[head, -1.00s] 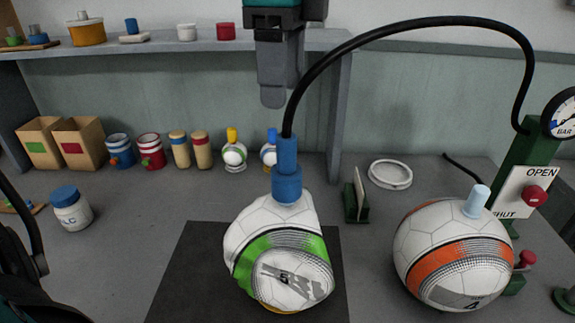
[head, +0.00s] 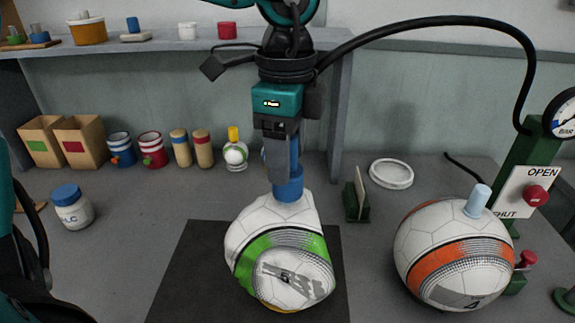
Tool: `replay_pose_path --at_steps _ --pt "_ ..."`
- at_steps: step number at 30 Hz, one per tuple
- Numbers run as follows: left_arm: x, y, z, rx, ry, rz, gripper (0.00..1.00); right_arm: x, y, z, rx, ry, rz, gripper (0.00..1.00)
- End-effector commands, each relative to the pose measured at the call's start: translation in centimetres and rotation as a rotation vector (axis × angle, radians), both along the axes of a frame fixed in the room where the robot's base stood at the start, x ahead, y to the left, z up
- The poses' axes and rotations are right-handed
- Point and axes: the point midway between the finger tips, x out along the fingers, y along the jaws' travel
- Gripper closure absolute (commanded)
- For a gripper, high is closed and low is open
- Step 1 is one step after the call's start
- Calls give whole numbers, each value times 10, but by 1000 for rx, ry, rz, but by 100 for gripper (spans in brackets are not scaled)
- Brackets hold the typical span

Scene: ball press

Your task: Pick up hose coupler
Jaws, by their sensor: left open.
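The blue hose coupler (head: 288,188) stands upright on top of the white ball with a green band (head: 279,258). A black hose (head: 400,30) runs from the coupler's top in an arc to the right. My left gripper (head: 280,176) points down at the coupler's upper part, open. One finger shows in front of the coupler's left side and hides part of it. I cannot tell whether the fingers touch it. My right gripper is not in view.
The green-banded ball rests on a dark mat (head: 180,290). A ball with an orange band (head: 455,255) sits to the right, beside a green post with a gauge (head: 570,120). Several jars and boxes line the back under a shelf (head: 180,45).

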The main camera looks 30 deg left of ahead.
Motion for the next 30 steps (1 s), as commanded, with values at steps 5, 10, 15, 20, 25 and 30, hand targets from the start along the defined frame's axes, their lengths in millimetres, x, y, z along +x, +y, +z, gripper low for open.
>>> replay_pose_path --at_steps 5,10,15,20,25,30 --pt "0 0 0 0 0 0 51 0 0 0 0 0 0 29" --pt "0 0 0 0 0 0 67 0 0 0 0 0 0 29" --pt "0 0 1 0 0 0 84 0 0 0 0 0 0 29" --pt "0 0 1 0 0 0 84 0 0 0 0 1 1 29" --pt "0 0 4 -1 -1 0 84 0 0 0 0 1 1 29" --pt "1 0 20 1 -4 1 84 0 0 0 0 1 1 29"
